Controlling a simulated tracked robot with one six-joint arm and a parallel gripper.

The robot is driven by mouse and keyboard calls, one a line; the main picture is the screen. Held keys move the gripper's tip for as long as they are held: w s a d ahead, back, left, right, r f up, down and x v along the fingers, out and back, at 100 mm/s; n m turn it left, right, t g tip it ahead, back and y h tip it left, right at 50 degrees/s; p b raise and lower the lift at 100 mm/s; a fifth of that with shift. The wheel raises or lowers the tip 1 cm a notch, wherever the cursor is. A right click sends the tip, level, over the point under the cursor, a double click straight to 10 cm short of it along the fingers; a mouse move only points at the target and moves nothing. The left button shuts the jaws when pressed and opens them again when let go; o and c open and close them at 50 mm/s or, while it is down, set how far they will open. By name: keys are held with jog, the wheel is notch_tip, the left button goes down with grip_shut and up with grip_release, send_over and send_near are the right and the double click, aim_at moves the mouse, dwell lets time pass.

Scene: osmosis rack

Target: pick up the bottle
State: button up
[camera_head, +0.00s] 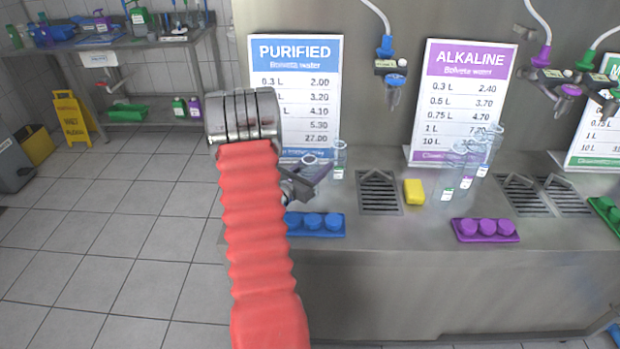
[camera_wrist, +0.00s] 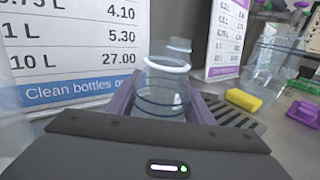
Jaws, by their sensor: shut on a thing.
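My gripper (camera_head: 308,184) is at the left end of the steel counter, in front of the blue PURIFIED price sign (camera_head: 295,90). In the wrist view its two jaws (camera_wrist: 160,100) are shut on a clear bottle (camera_wrist: 162,92), one jaw on each side. The bottle looks upright, with a pale ring at its mouth. In the head view only the top of this bottle (camera_head: 310,160) shows above the gripper; its lower part is hidden. Whether its base touches the counter cannot be told. A second clear bottle (camera_head: 339,160) stands just behind and to the right, close by.
A blue cap tray (camera_head: 315,233) lies in front of the gripper. A drain grate (camera_head: 379,200), a yellow sponge (camera_head: 414,192) and several clear bottles (camera_head: 447,190) are to the right, with a purple cap tray (camera_head: 485,239). A nozzle (camera_head: 393,90) hangs above the grate.

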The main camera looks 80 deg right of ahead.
jog(key=shift+r, duration=0.1)
notch_tip(320, 180, up, 18)
dwell(0.9)
jog(key=shift+s, duration=0.1)
dwell(0.4)
